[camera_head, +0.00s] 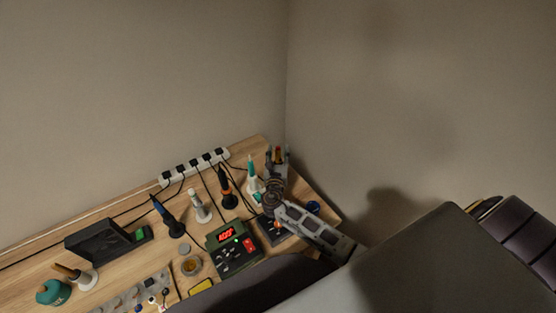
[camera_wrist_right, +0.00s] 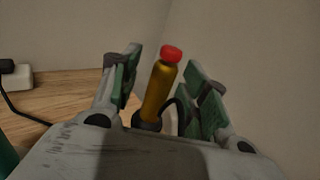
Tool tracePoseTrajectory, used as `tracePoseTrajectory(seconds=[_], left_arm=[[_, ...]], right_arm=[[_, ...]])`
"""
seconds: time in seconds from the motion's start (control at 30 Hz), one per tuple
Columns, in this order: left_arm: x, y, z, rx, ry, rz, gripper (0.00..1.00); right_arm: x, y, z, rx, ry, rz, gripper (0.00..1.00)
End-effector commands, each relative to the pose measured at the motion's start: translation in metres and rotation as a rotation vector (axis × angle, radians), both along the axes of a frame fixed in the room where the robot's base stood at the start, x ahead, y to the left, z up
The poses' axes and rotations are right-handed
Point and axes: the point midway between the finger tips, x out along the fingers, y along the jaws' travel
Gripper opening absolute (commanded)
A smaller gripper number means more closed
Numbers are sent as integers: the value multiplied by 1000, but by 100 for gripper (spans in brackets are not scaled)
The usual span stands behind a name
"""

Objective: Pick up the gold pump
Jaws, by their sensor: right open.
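The gold pump (camera_wrist_right: 158,92) stands upright with a slight tilt in the right wrist view, with a red tip and a dark base collar. My right gripper (camera_wrist_right: 166,78) is open, with one green-padded finger on each side of the pump. The pump is not clamped, and its lower end is hidden by the gripper body. In the head view my right gripper (camera_head: 278,154) is at the far right corner of the wooden bench, and a small part of the pump (camera_head: 276,156) shows between the fingers. My left gripper is not in view.
On the bench (camera_head: 50,255), a teal-tipped white bottle (camera_head: 253,178) stands just left of my right gripper. Soldering irons in stands, a station with a red display (camera_head: 231,247) and a power strip (camera_head: 190,168) with cables lie further left. Walls stand close behind.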

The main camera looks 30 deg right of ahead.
Motion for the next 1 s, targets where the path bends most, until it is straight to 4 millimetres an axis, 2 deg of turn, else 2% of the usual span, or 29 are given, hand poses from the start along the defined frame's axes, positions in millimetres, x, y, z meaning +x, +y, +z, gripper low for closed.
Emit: tracePoseTrajectory(seconds=[0.37, 0.73, 1.0], left_arm=[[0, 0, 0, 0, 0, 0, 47], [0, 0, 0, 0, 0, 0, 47], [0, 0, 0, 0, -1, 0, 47]], right_arm=[[0, 0, 0, 0, 0, 0, 45], [0, 0, 0, -1, 1, 0, 0], [0, 0, 0, -1, -1, 0, 0]])
